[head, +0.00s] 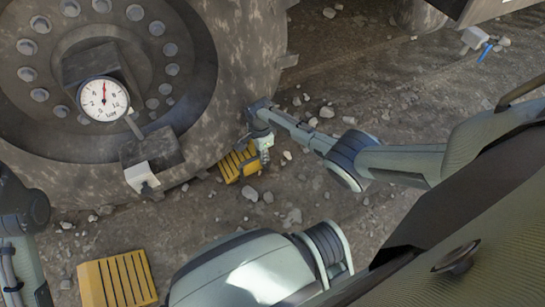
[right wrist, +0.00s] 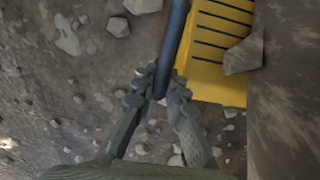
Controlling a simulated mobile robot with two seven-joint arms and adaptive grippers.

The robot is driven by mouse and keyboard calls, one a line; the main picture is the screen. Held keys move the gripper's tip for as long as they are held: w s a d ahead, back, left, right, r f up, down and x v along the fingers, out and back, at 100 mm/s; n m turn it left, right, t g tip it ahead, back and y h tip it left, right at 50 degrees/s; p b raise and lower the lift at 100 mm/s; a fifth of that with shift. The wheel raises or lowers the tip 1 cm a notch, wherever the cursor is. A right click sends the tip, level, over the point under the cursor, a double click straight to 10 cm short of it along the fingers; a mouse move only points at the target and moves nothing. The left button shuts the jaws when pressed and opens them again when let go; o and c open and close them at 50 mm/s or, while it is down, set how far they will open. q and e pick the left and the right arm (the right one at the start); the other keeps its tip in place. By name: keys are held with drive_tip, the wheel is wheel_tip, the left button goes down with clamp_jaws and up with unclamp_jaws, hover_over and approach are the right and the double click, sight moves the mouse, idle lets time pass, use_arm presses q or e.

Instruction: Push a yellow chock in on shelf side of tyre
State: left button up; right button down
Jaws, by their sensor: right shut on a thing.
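The big muddy tyre (head: 245,50) fills the upper left of the head view. A yellow chock (head: 229,166) with dark slots lies on the ground close against the tyre's lower right side; it also shows in the right wrist view (right wrist: 208,72). My right gripper (head: 262,158) is at this chock. In the right wrist view its fingers (right wrist: 160,92) are shut on a dark bar (right wrist: 174,40) along the chock's side, which looks like its handle. Whether chock and tyre touch is unclear. A second yellow chock (head: 118,281) lies at the lower left. My left gripper is not visible.
A round dial gauge (head: 103,99) sits in front of the wheel hub. A pale block (head: 140,177) is by the tyre's lower edge. Loose stones (head: 293,217) lie on the mud. A small tool with a blue part (head: 484,52) is at the upper right.

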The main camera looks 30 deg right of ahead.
drive_tip(key=shift+a, duration=0.1)
drive_tip(key=shift+a, duration=1)
drive_tip(key=c, duration=1.5)
unclamp_jaws()
drive_tip(key=shift+o, duration=0.9)
drive_tip(key=shift+s+d+f, duration=0.1)
drive_tip(key=shift+s, duration=0.05)
drive_tip(key=shift+o, duration=1.4)
drive_tip(key=shift+r, duration=0.2)
